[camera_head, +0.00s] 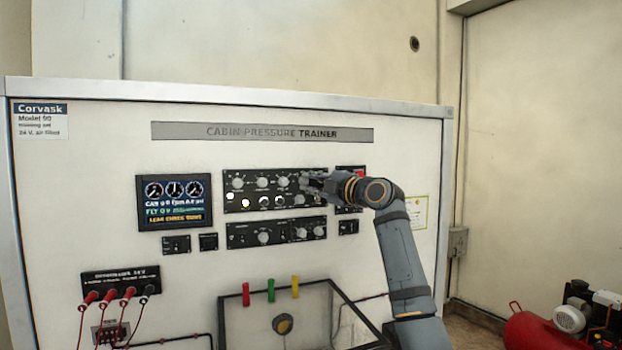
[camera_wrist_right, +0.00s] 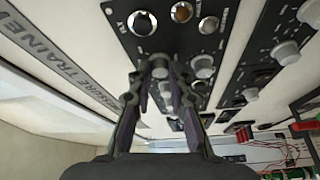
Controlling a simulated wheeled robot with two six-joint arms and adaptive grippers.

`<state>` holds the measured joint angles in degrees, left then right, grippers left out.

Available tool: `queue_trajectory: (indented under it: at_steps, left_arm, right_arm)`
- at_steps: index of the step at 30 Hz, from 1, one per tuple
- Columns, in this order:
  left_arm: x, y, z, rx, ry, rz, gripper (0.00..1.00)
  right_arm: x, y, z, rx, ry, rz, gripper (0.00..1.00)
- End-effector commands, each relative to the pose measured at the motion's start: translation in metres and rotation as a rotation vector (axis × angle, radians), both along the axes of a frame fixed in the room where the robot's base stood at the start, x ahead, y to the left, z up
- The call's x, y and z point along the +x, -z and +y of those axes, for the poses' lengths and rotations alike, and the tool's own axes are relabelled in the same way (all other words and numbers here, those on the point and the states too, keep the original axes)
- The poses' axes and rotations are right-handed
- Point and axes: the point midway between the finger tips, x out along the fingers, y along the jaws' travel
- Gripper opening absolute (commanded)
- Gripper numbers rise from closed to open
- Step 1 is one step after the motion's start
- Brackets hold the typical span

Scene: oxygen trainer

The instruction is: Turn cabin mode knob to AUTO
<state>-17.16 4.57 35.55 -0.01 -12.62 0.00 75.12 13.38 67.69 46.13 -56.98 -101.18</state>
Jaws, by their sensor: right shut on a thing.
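The upper black control panel (camera_head: 272,204) on the trainer board carries rows of pale round knobs and several lamps. My right gripper (camera_head: 308,181) is at the right end of this panel's top knob row. In the right wrist view my right gripper (camera_wrist_right: 160,76) has its fingertips closed around a pale knob (camera_wrist_right: 160,68) on the black panel. The fingers hide most of this knob, and its pointer and label cannot be read, so I cannot tell its setting. My left gripper is in neither view.
A lower black panel (camera_head: 276,233) with more knobs sits just below. A display screen (camera_head: 174,202) is to the left. Red plugs with leads (camera_head: 109,293) are at lower left. A clear-fronted box (camera_head: 245,325) with coloured clips is below. A red compressor (camera_head: 535,332) stands at far right.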

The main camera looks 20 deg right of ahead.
Motion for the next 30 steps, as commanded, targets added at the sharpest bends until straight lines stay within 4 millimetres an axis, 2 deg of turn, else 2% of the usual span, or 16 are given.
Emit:
queue_trajectory:
  at_steps: [3, 15, 30]
  left_arm:
    - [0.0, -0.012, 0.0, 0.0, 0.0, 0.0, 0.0]
    - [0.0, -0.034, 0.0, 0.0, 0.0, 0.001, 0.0]
    - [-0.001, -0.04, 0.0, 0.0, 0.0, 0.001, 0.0]
  right_arm:
    - [0.0, -0.004, 0.0, -0.107, 0.0, 0.0, 0.0]
    - [0.0, -0.004, 0.0, -0.393, -0.001, -0.009, 0.0]
    - [0.001, -0.002, 0.001, -0.51, -0.001, -0.012, 0.0]
